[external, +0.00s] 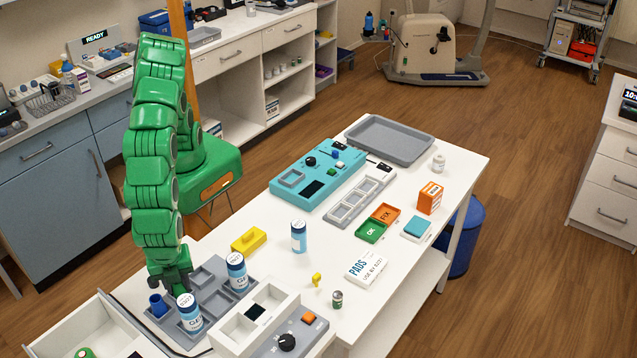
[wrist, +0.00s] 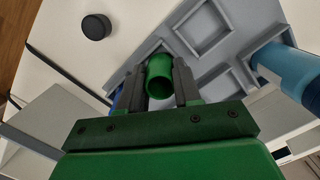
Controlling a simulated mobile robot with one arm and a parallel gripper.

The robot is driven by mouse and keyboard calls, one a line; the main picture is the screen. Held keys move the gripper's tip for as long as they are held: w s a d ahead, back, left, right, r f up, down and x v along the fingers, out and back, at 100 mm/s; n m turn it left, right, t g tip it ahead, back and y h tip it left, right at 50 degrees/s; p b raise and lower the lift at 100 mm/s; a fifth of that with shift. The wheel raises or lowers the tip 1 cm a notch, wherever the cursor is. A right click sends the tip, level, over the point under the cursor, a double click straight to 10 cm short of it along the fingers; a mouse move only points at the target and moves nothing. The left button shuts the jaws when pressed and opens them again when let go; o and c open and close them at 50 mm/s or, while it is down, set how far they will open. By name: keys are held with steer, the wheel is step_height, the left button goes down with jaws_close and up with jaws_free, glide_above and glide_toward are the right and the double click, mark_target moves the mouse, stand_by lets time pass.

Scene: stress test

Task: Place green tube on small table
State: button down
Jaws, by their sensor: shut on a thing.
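My gripper (external: 178,285) is low over the grey compartment tray at the near left of the white table (external: 275,275). In the wrist view my gripper (wrist: 160,85) is shut on a green tube (wrist: 160,75), with its round open end facing the camera. The tube stands between the two dark fingers, above or in the tray; I cannot tell whether its bottom touches. I cannot tell which table is the small one.
The grey tray (external: 212,299) holds a blue cup (external: 158,305) and two blue-and-white bottles (external: 237,272) (external: 190,315) close to my gripper. Another bottle (external: 299,237) stands to the right. A yellow block (external: 249,240) and a teal panel (external: 318,172) lie farther back. An open drawer (external: 75,335) is at the lower left.

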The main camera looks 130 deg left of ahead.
steer(key=shift+f, duration=0.5)
